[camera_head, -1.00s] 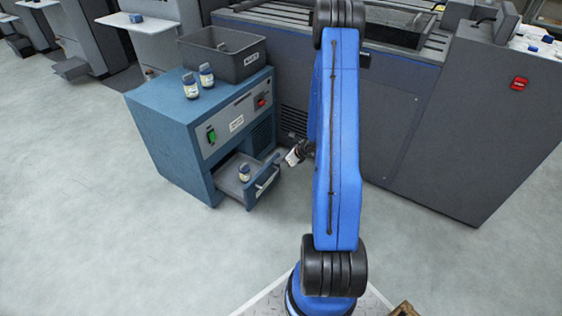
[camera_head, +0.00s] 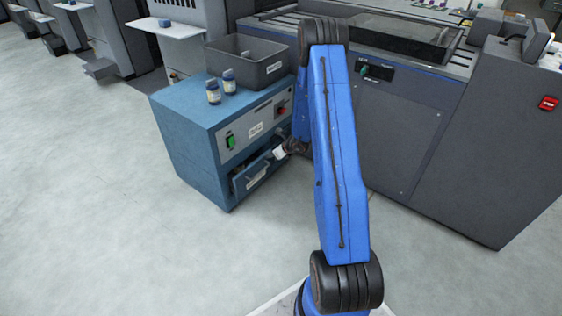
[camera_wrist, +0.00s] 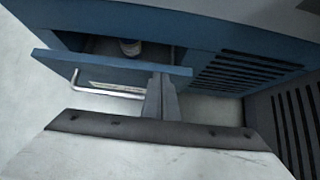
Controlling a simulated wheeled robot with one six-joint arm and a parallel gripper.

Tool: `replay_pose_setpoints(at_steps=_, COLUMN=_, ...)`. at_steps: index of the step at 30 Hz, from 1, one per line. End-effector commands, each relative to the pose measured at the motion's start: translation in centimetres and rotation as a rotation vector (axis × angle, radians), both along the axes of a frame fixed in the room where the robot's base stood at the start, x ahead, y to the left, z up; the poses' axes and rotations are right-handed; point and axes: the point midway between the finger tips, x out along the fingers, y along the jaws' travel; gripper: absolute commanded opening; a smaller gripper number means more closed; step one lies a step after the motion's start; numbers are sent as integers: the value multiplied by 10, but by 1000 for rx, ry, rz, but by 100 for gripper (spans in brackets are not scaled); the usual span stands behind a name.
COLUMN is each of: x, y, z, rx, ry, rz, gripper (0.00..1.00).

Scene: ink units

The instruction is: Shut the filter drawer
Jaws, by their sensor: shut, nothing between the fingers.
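The filter drawer (camera_head: 240,188) sits low in the blue cabinet (camera_head: 188,150). It is mostly in, with a small gap left between its front and the cabinet. In the wrist view, the blue drawer front (camera_wrist: 105,62) carries a pale bar handle (camera_wrist: 92,90), and a bottle (camera_wrist: 130,47) stands in the drawer behind it. My gripper (camera_wrist: 162,76) is shut and empty, its fingertips at the right part of the drawer front. They look to be against it, to the right of the handle. In the head view, my arm partly hides the gripper (camera_head: 279,153).
Two bottles (camera_head: 213,93) and a grey bin (camera_head: 247,64) stand on the cabinet top. A large dark machine (camera_head: 410,125) stands to the right, close to my arm. The pale floor (camera_head: 110,210) in front and to the left is clear.

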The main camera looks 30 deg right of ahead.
Motion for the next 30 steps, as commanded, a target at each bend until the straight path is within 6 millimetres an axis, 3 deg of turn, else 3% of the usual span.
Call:
replay_pose_setpoints(at_steps=3, x=20, y=8, z=0, rx=0, ry=-1, rz=2, gripper=0)
replay_pose_setpoints(at_steps=9, x=38, y=15, z=-1, rx=0, ry=1, rz=1, gripper=0)
replay_pose_setpoints(at_steps=30, x=48, y=14, z=2, rx=1, ry=-7, rz=3, gripper=0)
